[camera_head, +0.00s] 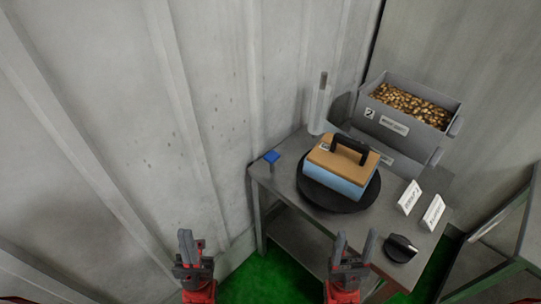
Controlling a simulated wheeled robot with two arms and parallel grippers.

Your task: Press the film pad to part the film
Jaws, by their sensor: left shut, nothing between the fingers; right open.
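A small blue pad (272,157) stands on a short grey post at the table's left back corner; it looks like the film pad. A box (334,181) with light blue sides, a wooden top and a black handle sits on a black round turntable (350,205). I cannot tell whether the blue on its sides is film. My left gripper (188,243) is shut and empty, left of the table and apart from the pad. My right gripper (355,246) is open and empty, in front of the table's front edge.
A black knob (402,246) and two white label cards (409,197) are on the table's right side. A clear upright tube (319,108) stands at the back. A grey bin (395,124) of brownish pieces is behind. A ribbed wall (130,110) borders the left.

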